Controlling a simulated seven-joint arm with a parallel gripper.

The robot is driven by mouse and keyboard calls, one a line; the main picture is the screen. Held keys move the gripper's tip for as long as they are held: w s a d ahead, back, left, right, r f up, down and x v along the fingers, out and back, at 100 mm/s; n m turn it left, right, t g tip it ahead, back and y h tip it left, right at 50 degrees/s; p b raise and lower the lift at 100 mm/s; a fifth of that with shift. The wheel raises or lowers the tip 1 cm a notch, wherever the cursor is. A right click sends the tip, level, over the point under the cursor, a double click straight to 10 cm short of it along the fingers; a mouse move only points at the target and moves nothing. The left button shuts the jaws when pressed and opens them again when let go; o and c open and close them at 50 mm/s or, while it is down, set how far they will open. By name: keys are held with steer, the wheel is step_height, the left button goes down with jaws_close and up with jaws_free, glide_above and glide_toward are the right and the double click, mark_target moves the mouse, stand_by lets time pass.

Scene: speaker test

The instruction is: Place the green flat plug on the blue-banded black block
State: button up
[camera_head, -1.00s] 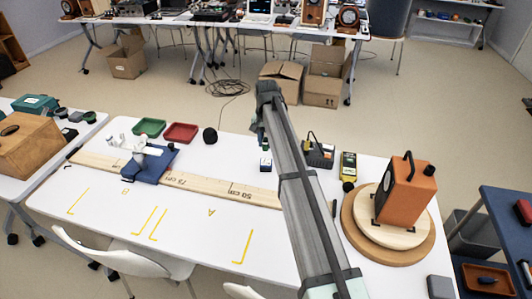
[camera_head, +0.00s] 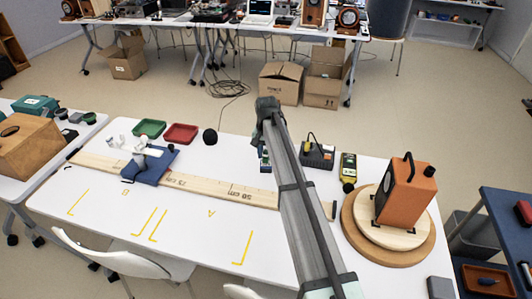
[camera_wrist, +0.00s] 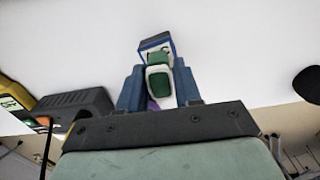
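My gripper (camera_head: 265,152) is low over the white table, to the right of the black ball. In the wrist view its two blue fingers (camera_wrist: 159,92) stand on either side of the green flat plug (camera_wrist: 159,83), which has a white part, and they look closed on it. The blue-banded black block (camera_wrist: 155,43), with a white face and a dark mark, is just beyond the plug and partly hidden by it. I cannot tell whether the plug touches the block.
A black charger-like box (camera_head: 317,155) and a yellow meter (camera_head: 348,166) stand to the right. An orange speaker (camera_head: 405,193) is on a round wooden turntable (camera_head: 362,238). Left are a black ball (camera_head: 210,136), red tray (camera_head: 181,133), green tray (camera_head: 150,128) and wooden ruler (camera_head: 215,187).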

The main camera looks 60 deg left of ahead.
mark_target(266, 152)
steer(key=o, duration=0.3)
steer(key=shift+o, duration=0.2)
step_height(266, 152, up, 12)
steer(key=shift+r, duration=0.2)
stand_by(0.4)
